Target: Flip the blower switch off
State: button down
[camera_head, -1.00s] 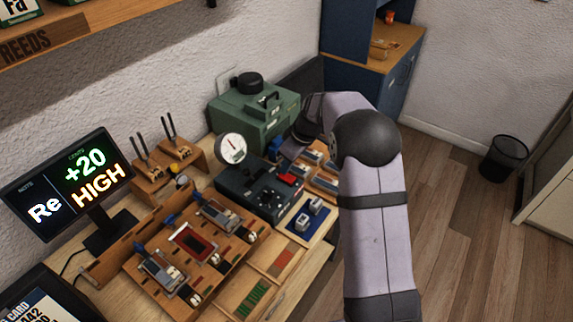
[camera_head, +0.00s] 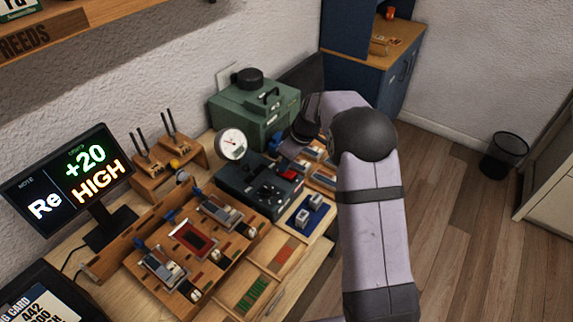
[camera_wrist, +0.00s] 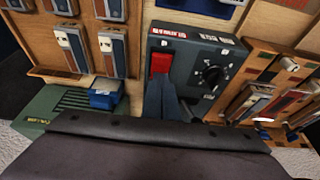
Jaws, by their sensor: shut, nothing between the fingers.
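The red switch (camera_wrist: 160,63) sits on the dark control box (camera_wrist: 220,60), beside a round black dial. It also shows in the head view as a small red patch (camera_head: 290,174) on the dark box (camera_head: 252,192). My gripper (camera_wrist: 163,83) is shut and empty. Its fingertips are right at the near edge of the red switch in the wrist view; I cannot tell whether they touch it. In the head view my arm hides most of the gripper. Which way the switch is tipped is unclear.
A green case (camera_head: 255,112) stands behind the dark box, with a round gauge (camera_head: 232,143) near it. A wooden rack of reed parts (camera_wrist: 85,40) and a small blue box (camera_wrist: 103,96) lie beside the switch. A wooden jig (camera_head: 190,245) stands at the front.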

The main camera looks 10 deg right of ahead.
jog(key=shift+s+d+f, duration=0.15)
jog(key=shift+s+f, duration=0.05)
jog(key=shift+f, duration=0.05)
jog(key=shift+s+d+b, duration=0.4)
jog(key=shift+s+d, duration=0.05)
jog(key=shift+s, duration=0.1)
jog(key=shift+r, duration=0.3)
jog(key=v, duration=1.3)
jog(key=shift+w+a+r+b, duration=0.2)
jog(key=shift+w+r+b, duration=0.1)
jog(key=shift+r+b, duration=0.15)
